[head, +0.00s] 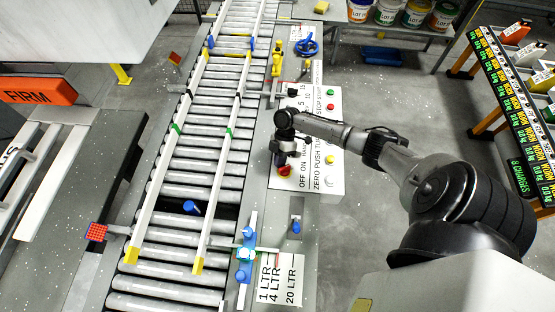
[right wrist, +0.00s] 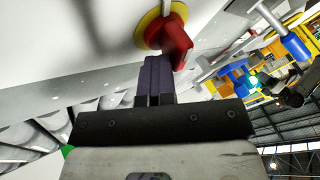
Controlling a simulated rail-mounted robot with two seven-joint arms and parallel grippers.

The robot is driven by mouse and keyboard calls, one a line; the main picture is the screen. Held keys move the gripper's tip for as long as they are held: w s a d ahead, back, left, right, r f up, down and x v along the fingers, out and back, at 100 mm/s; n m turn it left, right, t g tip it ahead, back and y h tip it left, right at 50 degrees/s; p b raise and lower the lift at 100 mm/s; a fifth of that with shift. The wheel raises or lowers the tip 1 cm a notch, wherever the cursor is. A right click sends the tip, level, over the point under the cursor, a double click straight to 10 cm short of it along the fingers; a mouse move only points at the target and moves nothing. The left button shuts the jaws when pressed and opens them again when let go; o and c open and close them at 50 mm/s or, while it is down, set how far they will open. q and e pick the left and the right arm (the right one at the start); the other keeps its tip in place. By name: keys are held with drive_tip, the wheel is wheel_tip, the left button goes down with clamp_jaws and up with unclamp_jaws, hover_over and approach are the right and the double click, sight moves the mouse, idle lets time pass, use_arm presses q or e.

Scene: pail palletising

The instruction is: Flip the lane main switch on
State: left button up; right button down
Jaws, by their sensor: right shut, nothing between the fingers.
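The lane main switch is a red handle (right wrist: 176,42) on a yellow round plate (right wrist: 152,26), on the white control panel (head: 328,180). In the head view the red handle (head: 285,171) shows at the panel's lower left, beside the OFF ON lettering. My right gripper (head: 281,162) is at the switch, partly covering it. In the right wrist view its dark fingers (right wrist: 157,72) are shut and empty, with their tips right beside the handle. I cannot tell whether they touch it, or which position the handle is in. My left gripper is not in view.
The panel also carries several buttons, including a green one (head: 330,92). A roller conveyor (head: 188,165) with guide rails runs left of it. A blue handwheel (head: 306,46) lies beyond the panel, and a blue-capped lever (head: 296,226) stands nearer.

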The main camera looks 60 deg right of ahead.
drive_tip(key=shift+s+d, duration=0.1)
drive_tip(key=shift+s, duration=0.1)
drive_tip(key=shift+d+r, duration=0.15)
drive_tip(key=shift+r, duration=0.15)
drive_tip(key=v, duration=1.3)
drive_tip(key=shift+w, duration=0.3)
drive_tip(key=shift+r, duration=0.1)
